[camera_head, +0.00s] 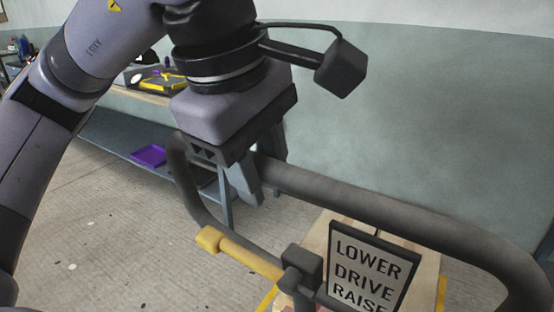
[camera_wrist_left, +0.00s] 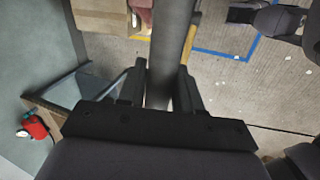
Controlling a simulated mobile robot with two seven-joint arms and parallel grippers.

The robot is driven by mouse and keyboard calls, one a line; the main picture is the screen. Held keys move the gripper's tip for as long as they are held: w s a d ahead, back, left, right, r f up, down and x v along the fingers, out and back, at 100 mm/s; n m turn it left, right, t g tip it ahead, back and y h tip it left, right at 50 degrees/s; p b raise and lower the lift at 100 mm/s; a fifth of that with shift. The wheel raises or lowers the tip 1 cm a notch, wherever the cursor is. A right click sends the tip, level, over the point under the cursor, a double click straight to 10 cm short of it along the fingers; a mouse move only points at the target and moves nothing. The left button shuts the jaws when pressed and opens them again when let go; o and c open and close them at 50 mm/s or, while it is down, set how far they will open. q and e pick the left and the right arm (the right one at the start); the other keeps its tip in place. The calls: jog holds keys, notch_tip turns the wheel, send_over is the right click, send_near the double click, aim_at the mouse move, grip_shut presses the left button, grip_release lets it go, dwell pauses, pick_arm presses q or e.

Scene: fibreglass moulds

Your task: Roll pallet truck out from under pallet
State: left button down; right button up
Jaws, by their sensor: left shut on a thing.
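The pallet truck's dark grey handle loop (camera_head: 400,205) crosses the lower right of the head view. A yellow lever (camera_head: 240,255) and a plate reading LOWER DRIVE RAISE (camera_head: 365,270) sit at its middle. My left gripper (camera_head: 250,185) is shut on the handle's upper bar. In the left wrist view, the dark bar (camera_wrist_left: 172,45) runs between the fingers of the left gripper (camera_wrist_left: 160,88). Pale wood, seemingly the pallet or its load (camera_head: 425,262), shows behind the plate. The truck's forks and wheels are hidden.
A workbench (camera_head: 130,92) stands along the wall at left, with a purple tray (camera_head: 148,155) on its lower shelf. Yellow and blue floor lines (camera_wrist_left: 225,55) show in the wrist view, and a red object (camera_wrist_left: 34,126) at its left. Concrete floor (camera_head: 110,235) at left is open.

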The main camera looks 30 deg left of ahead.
pick_arm(q)
jog(key=s+f+b, duration=0.1)
jog(key=s, duration=0.5)
jog(key=shift+s+f, duration=0.15)
jog(key=shift+f, duration=0.2)
pick_arm(e)
jog(key=shift+w+f, duration=0.25)
jog(key=shift+f, duration=0.45)
pick_arm(q)
jog(key=shift+b, duration=0.3)
pick_arm(e)
jog(key=shift+a, duration=0.1)
